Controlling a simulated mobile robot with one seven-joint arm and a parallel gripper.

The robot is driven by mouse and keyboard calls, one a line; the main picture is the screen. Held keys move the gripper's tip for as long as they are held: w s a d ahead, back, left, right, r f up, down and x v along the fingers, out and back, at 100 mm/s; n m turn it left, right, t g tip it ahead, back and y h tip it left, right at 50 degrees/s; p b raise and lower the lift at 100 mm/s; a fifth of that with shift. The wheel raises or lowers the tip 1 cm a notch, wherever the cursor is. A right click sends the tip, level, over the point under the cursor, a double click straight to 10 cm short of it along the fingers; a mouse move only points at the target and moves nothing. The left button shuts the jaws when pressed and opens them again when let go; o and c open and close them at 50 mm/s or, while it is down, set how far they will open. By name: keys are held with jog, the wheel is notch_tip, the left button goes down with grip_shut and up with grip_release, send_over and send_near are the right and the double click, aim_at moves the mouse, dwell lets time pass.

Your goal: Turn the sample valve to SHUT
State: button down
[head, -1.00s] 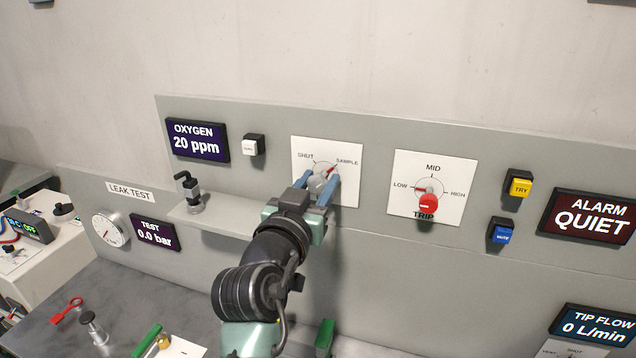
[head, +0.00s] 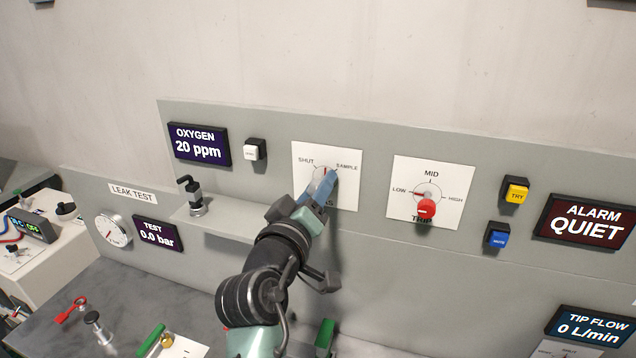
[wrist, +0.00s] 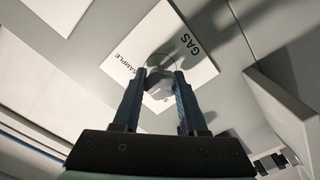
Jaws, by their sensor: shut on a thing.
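The sample valve is a round grey knob on a white plate (head: 346,189) marked SHUT at upper left and SAMPLE at upper right. My gripper (head: 322,184) is shut on the knob and hides most of it in the head view. A red pointer mark shows just above the fingers, pointing roughly straight up, between the two labels. In the wrist view the knob (wrist: 159,82) sits between the two blue fingertips, and the plate (wrist: 200,65) appears rotated, with GAS and SAMPLE readable.
To the right is a LOW/MID/HIGH plate (head: 455,180) with a red TRIP knob (head: 426,209). A white button (head: 250,153) and the OXYGEN display (head: 199,144), reading 20 ppm, are to the left. A small shelf (head: 225,229) with a black fitting (head: 192,196) lies left of my arm.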

jog(key=n+p, duration=0.2)
jog(key=n, duration=0.2)
jog(key=shift+r+n, duration=0.1)
jog(key=shift+n, duration=0.2)
jog(key=n+p, duration=0.2)
jog(key=n, duration=0.2)
jog(key=shift+n, duration=0.3)
jog(key=shift+f, duration=0.2)
jog(key=shift+c, duration=2.2)
grip_release()
jog(key=b+v, duration=0.4)
jog(key=v, duration=0.9)
jog(key=shift+r, duration=0.1)
